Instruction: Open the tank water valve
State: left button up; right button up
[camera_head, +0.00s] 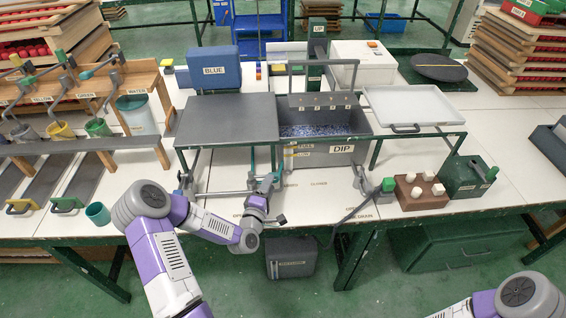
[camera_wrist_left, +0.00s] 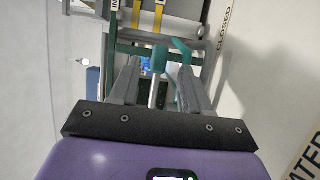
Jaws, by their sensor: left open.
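The dip tank (camera_head: 343,150), a grey box holding dark speckled liquid, stands mid-bench in the head view. My left gripper (camera_head: 271,183) is in front of its lower left side, by a small teal handle (camera_head: 279,172). In the left wrist view, the open fingers (camera_wrist_left: 157,82) point at a bent teal lever (camera_wrist_left: 183,52), which shows by the right fingertip. A pale rod (camera_wrist_left: 154,92) lies between the fingers. I cannot tell whether the fingers touch the lever. A "CLOSED" label (camera_wrist_left: 224,27) is beside it, and part of a "WATER" label (camera_wrist_left: 304,155) shows. My right gripper is out of view.
A grey plate (camera_head: 226,118) covers the frame left of the tank. A white tray (camera_head: 414,106) sits to the right. A brown block with white knobs (camera_head: 420,194) stands near the front edge. Paint cups (camera_head: 97,127) and a teal cup (camera_head: 97,213) are at left.

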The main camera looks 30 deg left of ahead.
pick_arm(q)
jog(key=shift+w+a+b, duration=0.2)
jog(key=shift+w, duration=0.95)
jog(key=shift+w+a+b, duration=0.15)
jog(key=shift+w, duration=0.95)
jog(key=shift+w+a+b, duration=0.2)
jog(key=shift+w, duration=0.95)
grip_shut()
